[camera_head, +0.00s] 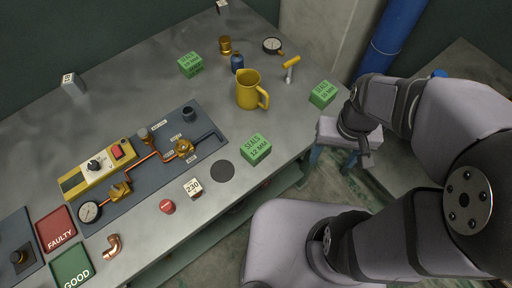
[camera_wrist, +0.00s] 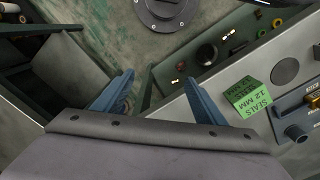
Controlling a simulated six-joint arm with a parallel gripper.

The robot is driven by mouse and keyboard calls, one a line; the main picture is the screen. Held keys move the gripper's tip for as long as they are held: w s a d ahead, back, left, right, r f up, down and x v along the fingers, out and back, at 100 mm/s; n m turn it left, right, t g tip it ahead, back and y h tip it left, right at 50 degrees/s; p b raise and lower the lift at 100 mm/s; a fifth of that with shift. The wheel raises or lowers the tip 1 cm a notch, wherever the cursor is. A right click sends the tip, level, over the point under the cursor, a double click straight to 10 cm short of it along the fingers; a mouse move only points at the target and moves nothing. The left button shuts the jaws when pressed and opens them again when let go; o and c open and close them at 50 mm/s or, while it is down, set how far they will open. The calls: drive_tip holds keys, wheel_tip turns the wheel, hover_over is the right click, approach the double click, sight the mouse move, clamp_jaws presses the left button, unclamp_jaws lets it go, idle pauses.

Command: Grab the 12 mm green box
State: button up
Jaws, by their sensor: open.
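A green box labelled "SEALS 12 MM" (camera_head: 255,149) sits near the front edge of the grey workbench, just right of a dark round disc. It also shows in the wrist view (camera_wrist: 248,97), right of my fingers. My gripper (camera_head: 334,160) is open and empty, its blue fingers apart in the wrist view (camera_wrist: 158,90). It hangs beyond the bench edge, to the right of the 12 mm box and touching nothing visible. Two similar green boxes stand on the bench: one at the right edge (camera_head: 322,94) and one farther back (camera_head: 190,64); their sizes are hard to read.
The bench (camera_head: 290,130) also holds a yellow jug (camera_head: 248,90), a yellow-handled tool (camera_head: 290,68) and a round gauge (camera_head: 272,45). A dark panel with copper piping (camera_head: 150,165) lies left of the 12 mm box. A white "230" block (camera_head: 193,188) stands near the disc (camera_head: 223,171).

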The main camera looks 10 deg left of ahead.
drive_tip(key=s+a+r+n+t+h, duration=0.1)
drive_tip(key=a+n+t+h, duration=0.2)
drive_tip(key=a+n, duration=0.55)
drive_tip(key=s+a+r+n+t+h+p, duration=0.1)
drive_tip(key=a+r+n+t+h, duration=0.2)
drive_tip(key=a+n, duration=0.55)
drive_tip(key=s+a+n+t+h, duration=0.15)
drive_tip(key=a+n+t, duration=0.35)
drive_tip(key=n, duration=0.6)
drive_tip(key=h, duration=0.1)
approach(254, 147)
drive_tip(key=x, duration=0.3)
drive_tip(key=shift+d+f, duration=0.15)
drive_tip(key=shift+d, duration=0.1)
drive_tip(key=shift+p+x, duration=1.4)
drive_tip(key=shift+x, duration=1.6)
drive_tip(key=shift+w+d+f+g, duration=0.2)
drive_tip(key=shift+w+d+g, duration=0.1)
drive_tip(key=shift+w, duration=0.25)
